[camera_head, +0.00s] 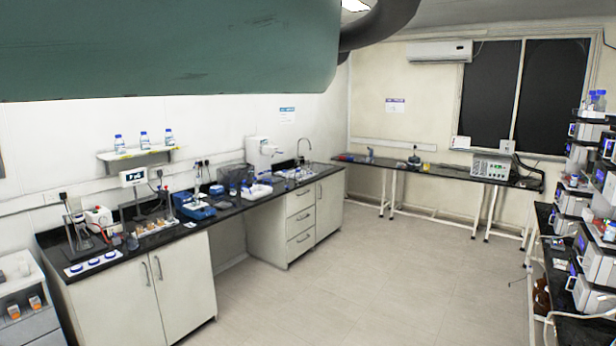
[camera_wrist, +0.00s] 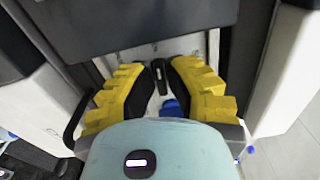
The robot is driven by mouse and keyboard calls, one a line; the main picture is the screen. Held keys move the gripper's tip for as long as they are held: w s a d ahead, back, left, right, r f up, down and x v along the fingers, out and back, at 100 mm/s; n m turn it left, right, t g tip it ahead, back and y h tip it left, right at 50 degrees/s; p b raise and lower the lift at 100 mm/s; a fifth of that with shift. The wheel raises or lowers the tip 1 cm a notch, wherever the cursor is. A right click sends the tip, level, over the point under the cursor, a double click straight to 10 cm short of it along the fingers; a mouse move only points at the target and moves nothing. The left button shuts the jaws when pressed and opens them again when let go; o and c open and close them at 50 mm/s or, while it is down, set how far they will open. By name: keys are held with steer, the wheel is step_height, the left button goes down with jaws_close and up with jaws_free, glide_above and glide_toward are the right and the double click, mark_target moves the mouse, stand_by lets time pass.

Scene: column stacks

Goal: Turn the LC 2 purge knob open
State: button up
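In the wrist view, my gripper (camera_wrist: 159,67) has yellow ridged fingers set apart. A small black knob-like part (camera_wrist: 158,76) with a white mark shows between them, near the fingertips. A pale gap shows on its left; on its right, the dark inner side of the finger is very close, and I cannot tell whether they touch. No label is readable, so I cannot tell whether this is the LC 2 purge knob. A blue round part (camera_wrist: 171,107) lies below it, partly hidden by my wrist. My gripper is not visible in the head view.
A dark panel (camera_wrist: 140,25) lies beyond my fingertips, with white housings beside it. In the head view, instrument stacks (camera_head: 597,190) stand on a black bench at the right edge. A lab bench (camera_head: 140,285) runs along the left wall. The middle floor (camera_head: 390,280) is clear.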

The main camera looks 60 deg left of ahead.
steer(key=shift+o, duration=0.7)
steer(key=shift+d, duration=0.1)
steer(key=v, duration=1.2)
steer(key=shift+a, duration=0.2)
steer(key=shift+d, duration=0.1)
